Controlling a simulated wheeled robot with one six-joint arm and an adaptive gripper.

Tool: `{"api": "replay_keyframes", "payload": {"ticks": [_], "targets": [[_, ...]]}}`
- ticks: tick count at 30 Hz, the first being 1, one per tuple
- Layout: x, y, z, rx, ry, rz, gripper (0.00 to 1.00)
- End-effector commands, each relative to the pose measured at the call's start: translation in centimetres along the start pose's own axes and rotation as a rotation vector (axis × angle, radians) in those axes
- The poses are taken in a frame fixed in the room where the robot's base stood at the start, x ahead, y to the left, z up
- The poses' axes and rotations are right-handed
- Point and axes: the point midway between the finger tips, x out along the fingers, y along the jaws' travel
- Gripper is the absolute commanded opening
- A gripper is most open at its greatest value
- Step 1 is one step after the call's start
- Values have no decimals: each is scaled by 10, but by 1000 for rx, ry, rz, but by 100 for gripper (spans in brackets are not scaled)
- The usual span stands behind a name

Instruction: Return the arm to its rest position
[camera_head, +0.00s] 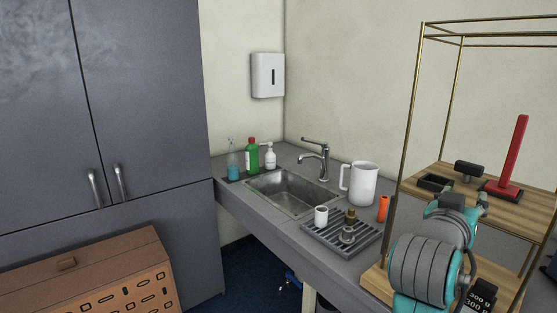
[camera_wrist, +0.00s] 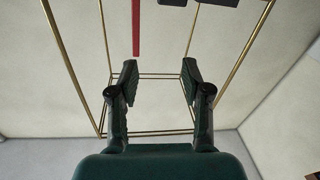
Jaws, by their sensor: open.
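My gripper (camera_wrist: 160,82) shows in the wrist view with its two dark green fingers spread apart and nothing between them. Behind the fingers, the wrist view shows a brass frame and pale walls. In the head view my arm, grey and teal, is at the lower right, in front of the brass-framed wooden shelf (camera_head: 508,212). The gripper's fingertips cannot be made out in the head view.
A red post (camera_head: 517,150) and a dark block (camera_head: 468,169) stand on the shelf. Left of it, a counter holds a sink (camera_head: 291,192), a white jug (camera_head: 362,184), an orange cylinder (camera_head: 383,208) and a drain rack (camera_head: 368,237) with a white cup (camera_head: 321,215) and a brass fitting (camera_head: 348,229).

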Motion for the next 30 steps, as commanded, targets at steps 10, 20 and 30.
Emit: {"api": "replay_keyframes", "payload": {"ticks": [10, 20, 30], "targets": [[-25, -36, 115, -143, 21, -176, 48], [-78, -49, 222, -219, 24, -365, 48], [-155, -36, 316, -233, -2, -546, 48]]}}
